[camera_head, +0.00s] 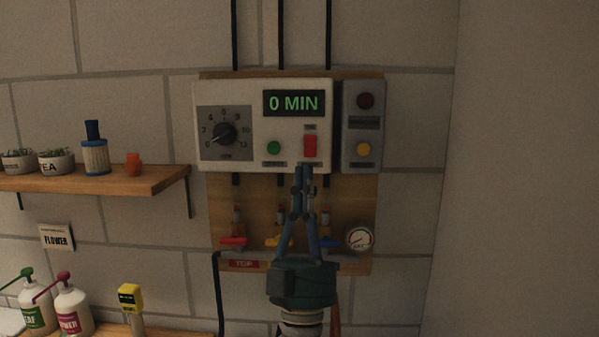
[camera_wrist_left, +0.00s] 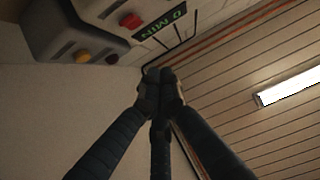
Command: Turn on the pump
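A white control box (camera_head: 240,155) on a wooden board on the wall has a dial (camera_head: 224,133), a display (camera_head: 294,103) reading 0 MIN, a green button (camera_head: 274,148) and a red switch (camera_head: 310,146). A grey box (camera_head: 362,135) beside it has a dark red lamp (camera_head: 365,101) and a yellow button (camera_head: 364,149). My left gripper (camera_head: 303,178) is shut and empty, its fingertips upward just below the red switch; contact cannot be told. In the left wrist view its fingertips (camera_wrist_left: 161,80) are together, below the red switch (camera_wrist_left: 130,20). My right gripper is not in view.
Below the box are pipes with red, yellow and blue valve handles and a gauge (camera_head: 359,239), partly behind my gripper. A wooden shelf (camera_head: 150,180) with pots stands out at left. The wall at right is clear.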

